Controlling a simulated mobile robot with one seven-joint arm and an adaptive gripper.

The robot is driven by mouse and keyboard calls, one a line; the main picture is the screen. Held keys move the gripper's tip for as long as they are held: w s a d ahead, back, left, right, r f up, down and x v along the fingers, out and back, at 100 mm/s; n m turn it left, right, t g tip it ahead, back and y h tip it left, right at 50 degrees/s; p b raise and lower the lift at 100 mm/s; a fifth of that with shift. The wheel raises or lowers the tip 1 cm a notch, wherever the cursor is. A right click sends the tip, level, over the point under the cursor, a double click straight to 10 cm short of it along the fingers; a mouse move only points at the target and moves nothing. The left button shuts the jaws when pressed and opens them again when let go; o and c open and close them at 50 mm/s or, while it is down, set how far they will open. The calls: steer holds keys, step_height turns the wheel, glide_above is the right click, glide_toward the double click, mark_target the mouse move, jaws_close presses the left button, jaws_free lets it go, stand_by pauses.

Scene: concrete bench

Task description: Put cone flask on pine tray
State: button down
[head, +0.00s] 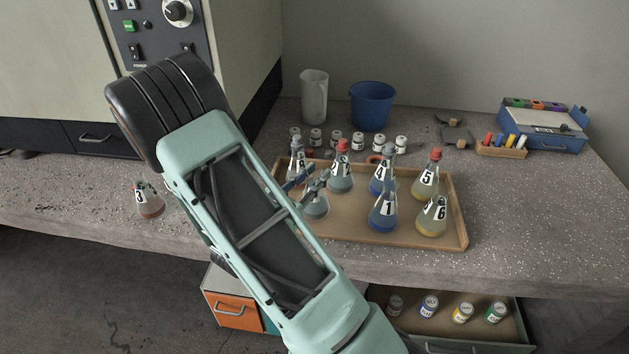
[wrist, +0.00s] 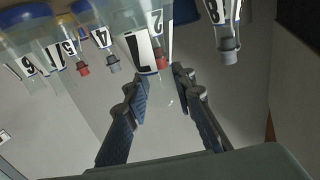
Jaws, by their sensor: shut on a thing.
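My gripper (head: 306,186) is shut on the neck of a clear cone flask (head: 316,207) with grey-blue contents. In the wrist view the held flask (wrist: 143,38) hangs from the top edge, its neck between my fingers (wrist: 160,95). The flask is over the left front part of the pine tray (head: 405,240); I cannot tell whether its base touches the tray. My arm hides part of the tray's left side.
Other numbered flasks stand on the tray: stoppered flask 2 (head: 341,178), flask 5 (head: 425,180), flask 6 (head: 431,217), blue flask (head: 383,216) and others. Flask 3 (head: 148,203) stands on the bench at left. Jars (head: 337,138) and a blue bucket (head: 372,105) are behind.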

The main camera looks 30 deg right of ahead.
steer(key=shift+f, duration=0.45)
steer(key=shift+f, duration=0.2)
steer(key=c, duration=1.6)
jaws_free()
steer(key=shift+r, duration=0.3)
steer(key=v, duration=1.2)
steer(key=shift+f+p, duration=0.2)
steer(key=shift+p, duration=0.1)
